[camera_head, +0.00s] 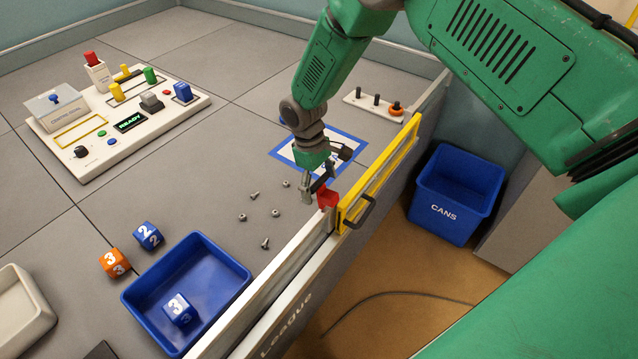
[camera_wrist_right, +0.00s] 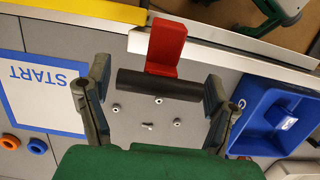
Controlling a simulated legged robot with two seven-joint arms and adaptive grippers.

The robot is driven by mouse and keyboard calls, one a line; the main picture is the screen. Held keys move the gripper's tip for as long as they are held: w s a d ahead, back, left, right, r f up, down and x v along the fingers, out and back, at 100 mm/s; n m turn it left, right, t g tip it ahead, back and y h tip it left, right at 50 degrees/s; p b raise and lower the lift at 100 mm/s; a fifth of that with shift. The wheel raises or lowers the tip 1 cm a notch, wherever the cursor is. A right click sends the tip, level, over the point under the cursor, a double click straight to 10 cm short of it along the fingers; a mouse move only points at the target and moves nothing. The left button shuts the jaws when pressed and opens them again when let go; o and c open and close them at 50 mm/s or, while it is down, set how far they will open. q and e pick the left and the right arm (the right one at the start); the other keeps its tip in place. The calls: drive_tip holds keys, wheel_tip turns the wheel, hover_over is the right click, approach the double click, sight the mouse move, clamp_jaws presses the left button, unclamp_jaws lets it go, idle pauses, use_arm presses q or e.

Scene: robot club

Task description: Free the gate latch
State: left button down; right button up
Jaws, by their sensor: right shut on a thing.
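The gate (camera_head: 385,165) is a yellow-framed panel in the table's edge wall, with a black handle (camera_head: 358,213) on its outer side. The red latch (camera_head: 328,198) sits at the gate's near end, against the wall. In the right wrist view the red latch (camera_wrist_right: 165,45) stands upright, with a dark bar (camera_wrist_right: 160,83) across its foot. My right gripper (camera_head: 318,188) is beside the latch on the table side. My left gripper is not in view.
Several loose nuts and screws (camera_head: 265,243) lie close by the gripper. A blue tray (camera_head: 232,258) holding a numbered cube, two more cubes (camera_head: 115,262), a START mat (camera_head: 345,140) and a control board (camera_head: 85,165) are on the table. A blue CANS bin (camera_head: 455,185) stands outside the wall.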

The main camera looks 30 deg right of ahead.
drive_tip(key=shift+a+f, duration=0.1)
drive_tip(key=shift+f, duration=0.1)
drive_tip(key=o, duration=1.4)
drive_tip(key=shift+o, duration=1.1)
drive_tip(key=shift+w+f, duration=0.1)
drive_tip(key=shift+w, duration=0.2)
drive_tip(key=shift+r, duration=0.5)
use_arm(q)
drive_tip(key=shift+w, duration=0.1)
use_arm(e)
wheel_tip(320, 180, up, 10)
drive_tip(key=w, duration=0.2)
drive_tip(key=shift+w+a+r, duration=0.15)
drive_tip(key=shift+a+r, duration=0.1)
drive_tip(key=shift+a, duration=0.2)
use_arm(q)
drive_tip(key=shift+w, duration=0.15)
